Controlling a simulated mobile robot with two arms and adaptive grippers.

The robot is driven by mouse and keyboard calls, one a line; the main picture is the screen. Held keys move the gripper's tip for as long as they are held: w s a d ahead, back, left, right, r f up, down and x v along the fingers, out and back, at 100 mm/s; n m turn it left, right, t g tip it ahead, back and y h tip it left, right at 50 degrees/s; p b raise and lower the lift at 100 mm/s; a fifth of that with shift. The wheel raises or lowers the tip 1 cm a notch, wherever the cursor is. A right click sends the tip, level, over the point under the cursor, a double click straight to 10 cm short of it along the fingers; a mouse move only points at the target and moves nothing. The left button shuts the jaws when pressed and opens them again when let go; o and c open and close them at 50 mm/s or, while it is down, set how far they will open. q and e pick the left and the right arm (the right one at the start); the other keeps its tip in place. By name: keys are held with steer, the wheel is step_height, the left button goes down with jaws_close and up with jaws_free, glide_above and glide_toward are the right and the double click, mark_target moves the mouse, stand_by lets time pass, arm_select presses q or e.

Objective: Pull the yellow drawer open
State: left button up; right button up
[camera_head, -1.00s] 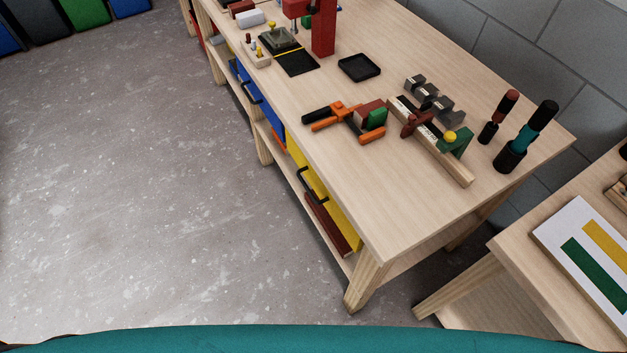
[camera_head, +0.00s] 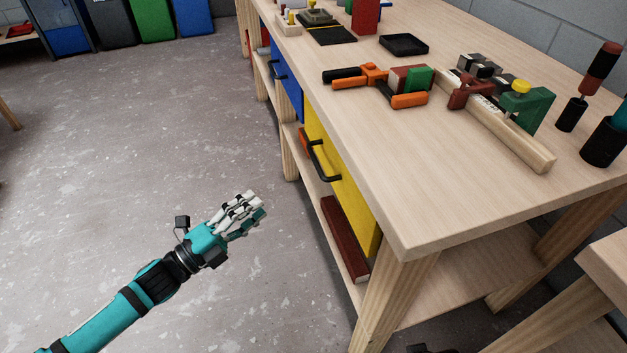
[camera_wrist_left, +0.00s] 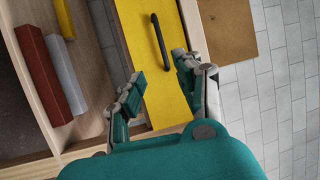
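The yellow drawer (camera_head: 352,208) sits under the near end of the wooden workbench, its front about flush with the bench, so it looks shut. Its dark bar handle (camera_head: 318,163) stands out from the front. My left gripper (camera_head: 253,208) is in the air over the floor, left of the drawer and apart from it. In the left wrist view its fingers (camera_wrist_left: 159,78) are spread with nothing between them. They point toward the yellow front (camera_wrist_left: 140,45), and the handle (camera_wrist_left: 160,38) lies beyond the fingertips, untouched. My right gripper is not seen.
A blue drawer (camera_head: 286,88) is farther along the bench. A lower shelf (camera_head: 490,262) holds a dark red bar (camera_head: 343,238) below the yellow drawer. A bench leg (camera_head: 392,300) stands at the near corner. The floor (camera_head: 130,150) left of the bench is clear.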

mark_target(316, 159)
arm_select(q)
steer(key=x, duration=1.7)
steer(key=shift+d+r+b, duration=0.1)
steer(key=shift+b, duration=0.25)
jaws_close()
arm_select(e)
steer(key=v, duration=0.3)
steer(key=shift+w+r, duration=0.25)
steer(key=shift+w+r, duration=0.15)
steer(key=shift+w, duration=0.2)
